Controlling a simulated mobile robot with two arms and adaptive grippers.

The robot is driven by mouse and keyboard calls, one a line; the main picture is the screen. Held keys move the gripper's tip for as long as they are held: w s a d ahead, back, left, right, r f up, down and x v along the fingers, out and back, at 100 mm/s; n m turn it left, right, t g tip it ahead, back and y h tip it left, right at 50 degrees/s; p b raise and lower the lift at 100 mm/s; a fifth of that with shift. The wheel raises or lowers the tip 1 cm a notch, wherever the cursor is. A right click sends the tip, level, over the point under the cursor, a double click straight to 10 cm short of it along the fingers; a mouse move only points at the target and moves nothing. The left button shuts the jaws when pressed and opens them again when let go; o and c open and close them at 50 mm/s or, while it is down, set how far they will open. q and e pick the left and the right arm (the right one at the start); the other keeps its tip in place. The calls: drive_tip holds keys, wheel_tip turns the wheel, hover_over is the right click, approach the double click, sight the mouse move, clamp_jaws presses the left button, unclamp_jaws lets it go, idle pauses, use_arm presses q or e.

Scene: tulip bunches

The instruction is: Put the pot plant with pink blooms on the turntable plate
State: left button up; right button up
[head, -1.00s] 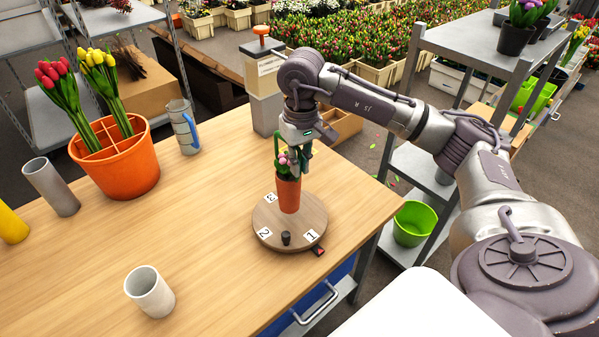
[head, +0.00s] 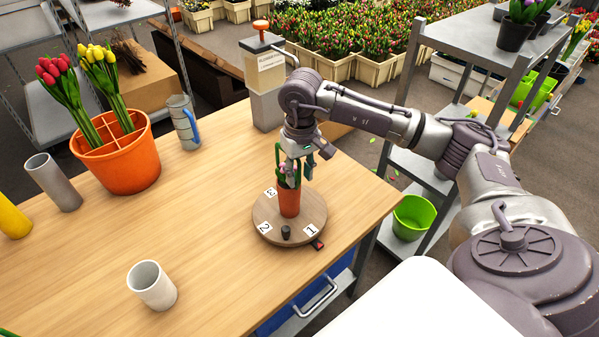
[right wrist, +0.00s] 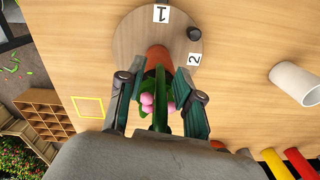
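The pot plant (head: 289,202) has a terracotta-orange pot, green leaves and pink blooms. It stands upright on the round wooden turntable plate (head: 316,208), near its middle. The plate bears number cards and a small dark knob. My right gripper (head: 296,174) is above the pot, fingers pointing down around the plant. In the right wrist view, the fingers (right wrist: 157,88) are spread on both sides of the leaves and pink blooms (right wrist: 147,101), with the orange pot (right wrist: 157,60) beyond. Part of the blooms is hidden by the fingers. My left gripper is not recognisable in view.
On the wooden table (head: 200,222) stand a pale cup (head: 152,287), a grey cylinder (head: 54,183), a grey jug (head: 184,122) and an orange divided bucket (head: 130,165) with red and yellow tulips. A grey box (head: 266,100) stands behind the plate. The table's middle is clear.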

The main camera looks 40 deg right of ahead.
drive_tip(key=shift+r+p, duration=0.3)
drive_tip(key=shift+r+b, duration=0.3)
drive_tip(key=shift+b, duration=0.05)
wheel_tip(320, 180, up, 10)
drive_tip(key=shift+f+b, duration=0.1)
drive_tip(key=shift+b, duration=0.85)
drive_tip(key=shift+s+r, duration=0.1)
drive_tip(key=shift+r, duration=0.6)
drive_tip(key=shift+f, duration=0.1)
